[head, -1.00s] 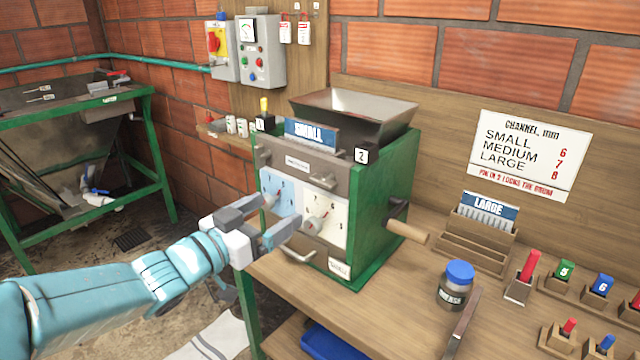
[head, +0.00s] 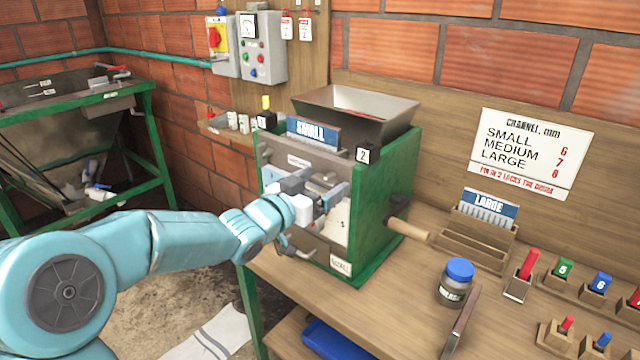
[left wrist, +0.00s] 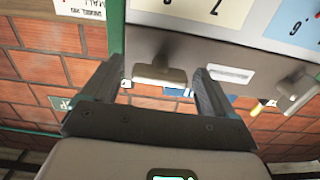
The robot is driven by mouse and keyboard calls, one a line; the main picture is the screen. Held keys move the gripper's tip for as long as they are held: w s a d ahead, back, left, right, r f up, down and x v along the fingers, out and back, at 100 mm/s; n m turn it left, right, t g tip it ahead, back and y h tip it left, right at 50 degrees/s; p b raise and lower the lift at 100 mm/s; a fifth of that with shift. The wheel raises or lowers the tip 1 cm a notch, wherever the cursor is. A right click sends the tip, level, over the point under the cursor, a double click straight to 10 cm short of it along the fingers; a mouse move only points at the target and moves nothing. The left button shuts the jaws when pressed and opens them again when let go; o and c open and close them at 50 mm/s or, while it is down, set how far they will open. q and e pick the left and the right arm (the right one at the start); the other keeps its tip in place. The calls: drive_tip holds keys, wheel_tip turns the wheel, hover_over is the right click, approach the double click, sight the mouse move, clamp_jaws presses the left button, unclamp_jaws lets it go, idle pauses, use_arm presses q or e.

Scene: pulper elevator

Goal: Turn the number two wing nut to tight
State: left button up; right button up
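The green pulper (head: 390,205) stands on the bench with a steel hopper on top and a "2" tag (head: 362,154) at its upper right corner. The number two wing nut (left wrist: 158,76) is a grey bar-shaped piece on the machine's front. My left gripper (head: 322,182) is open at the front face, and in the left wrist view its fingers stand on either side of this nut, with gaps visible. In the head view the gripper largely covers the nut. The other wing nut (left wrist: 297,92) is right of the fingers in the wrist view, and at left on the front bar (head: 265,157) in the head view. My right gripper is out of view.
A wooden handle (head: 408,230) sticks out at the pulper's right. A blue-lidded jar (head: 456,283), a dark flat tool (head: 462,318), a wooden rack (head: 470,248) and colored pegs occupy the bench to the right. A sign (head: 530,153) hangs behind.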

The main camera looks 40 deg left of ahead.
use_arm(q)
drive_tip(key=c, duration=0.9)
drive_tip(key=shift+f+m+b, duration=0.15)
drive_tip(key=shift+m+b, duration=0.55)
drive_tip(key=shift+b, duration=0.4)
drive_tip(key=m+b, duration=0.7)
drive_tip(key=m, duration=0.2)
drive_tip(key=shift+m, duration=0.4)
drive_tip(key=m+b, duration=0.2)
drive_tip(key=m, duration=0.1)
drive_tip(key=shift+m+b, duration=0.5)
drive_tip(key=shift+m, duration=1.4)
